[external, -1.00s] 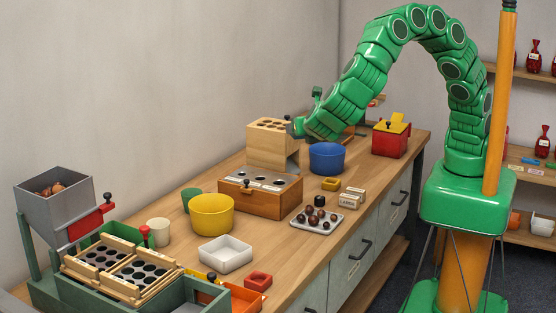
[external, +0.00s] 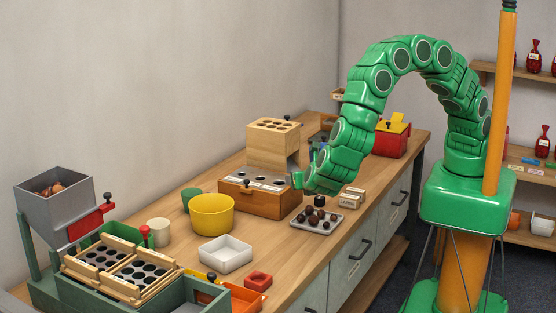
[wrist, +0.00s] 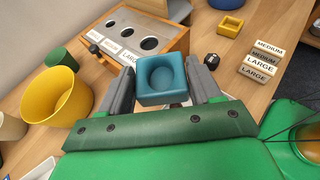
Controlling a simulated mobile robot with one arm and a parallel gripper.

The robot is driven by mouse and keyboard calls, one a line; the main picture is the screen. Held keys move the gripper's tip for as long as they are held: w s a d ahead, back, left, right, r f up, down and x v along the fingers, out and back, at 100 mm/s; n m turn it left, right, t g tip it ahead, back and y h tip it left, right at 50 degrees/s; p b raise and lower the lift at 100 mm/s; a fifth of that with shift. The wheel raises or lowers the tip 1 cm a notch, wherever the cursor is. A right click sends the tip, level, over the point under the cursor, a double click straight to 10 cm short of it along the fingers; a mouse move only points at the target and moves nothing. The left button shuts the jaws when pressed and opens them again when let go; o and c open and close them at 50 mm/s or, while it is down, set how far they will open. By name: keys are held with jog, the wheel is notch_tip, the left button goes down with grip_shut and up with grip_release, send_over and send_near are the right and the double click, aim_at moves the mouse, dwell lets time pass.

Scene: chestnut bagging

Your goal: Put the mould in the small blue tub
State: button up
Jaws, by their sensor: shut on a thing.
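The mould (wrist: 162,80) is a teal-blue square block with a round hollow, seen in the wrist view. My gripper (wrist: 165,76) is shut on it, with one grey finger on each side, and the hollow faces the camera. In the external view my gripper (external: 299,182) is above the right end of the wooden sorting box, and the mould cannot be made out there. The small blue tub stood on the bench behind this spot; my arm now covers most or all of it.
The wooden box (external: 250,200) with labelled holes is close below. A tray of chestnuts (external: 317,222) and label blocks (wrist: 258,65) lie nearby. A yellow tub (external: 212,215), white dish (external: 225,254) and small yellow mould (wrist: 230,26) stand around. A red box (external: 390,140) is at the back.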

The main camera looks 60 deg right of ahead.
jog(key=w+a+f, duration=0.4)
jog(key=w+a, duration=0.2)
jog(key=w, duration=0.2)
send_over(255, 230)
jog(key=s, duration=0.1)
jog(key=f, duration=0.4)
jog(key=shift+d+f, duration=0.25)
jog(key=shift+f, duration=0.05)
jog(key=shift+w+a+f, duration=0.3)
jog(key=shift+w+f, duration=0.15)
jog(key=shift+f, duration=1.7)
jog(key=shift+a+f, duration=0.1)
jog(key=shift+f, duration=0.05)
jog(key=o, duration=1.1)
